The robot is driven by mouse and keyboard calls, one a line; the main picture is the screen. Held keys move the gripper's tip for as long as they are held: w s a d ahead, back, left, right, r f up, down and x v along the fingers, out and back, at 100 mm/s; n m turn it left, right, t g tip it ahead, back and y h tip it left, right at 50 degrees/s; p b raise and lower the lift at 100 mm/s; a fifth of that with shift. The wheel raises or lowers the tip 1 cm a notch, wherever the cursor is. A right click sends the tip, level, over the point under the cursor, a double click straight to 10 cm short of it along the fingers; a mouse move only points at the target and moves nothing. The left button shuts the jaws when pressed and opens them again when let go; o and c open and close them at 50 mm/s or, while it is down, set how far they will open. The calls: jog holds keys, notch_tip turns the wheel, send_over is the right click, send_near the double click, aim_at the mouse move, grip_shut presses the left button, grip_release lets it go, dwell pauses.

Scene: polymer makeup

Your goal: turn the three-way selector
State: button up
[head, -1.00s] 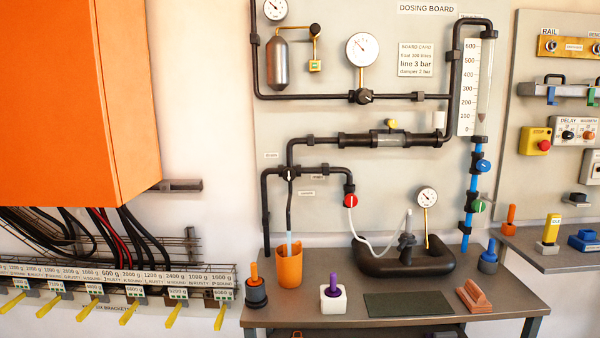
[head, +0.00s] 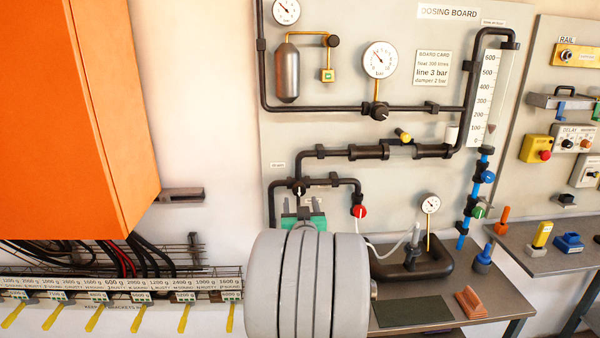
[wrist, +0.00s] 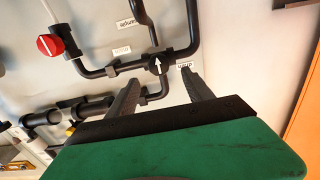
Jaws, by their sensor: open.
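The three-way selector (head: 298,188) is a dark round knob at the pipe tee on the lower left of the dosing board. In the wrist view the selector (wrist: 158,64) shows a white arrow pointing up in the picture. My gripper (head: 301,206) is just below it in the head view, with a green body and dark fingers. In the wrist view my gripper (wrist: 162,76) is open, one finger to each side of the selector in the picture. I see no clear contact, and the remaining depth is hard to tell.
A red valve knob (head: 359,211) sits on the branch to the right. Dark pipes (wrist: 102,71) run close around the selector. A bench (head: 455,318) with a green mat (head: 411,311) lies below right. An orange cabinet (head: 70,110) stands at the left.

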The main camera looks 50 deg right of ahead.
aim_at(299, 190)
jog(key=shift+w+d+r, duration=0.15)
jog(key=shift+d+r, duration=0.05)
jog(key=shift+d, duration=0.25)
jog(key=p+x, duration=0.2)
jog(key=x, duration=0.5)
jog(key=shift+f+p, duration=0.1)
jog(key=shift+p, duration=0.2)
jog(key=shift+a, duration=0.1)
jog(key=shift+c, duration=0.3)
grip_shut()
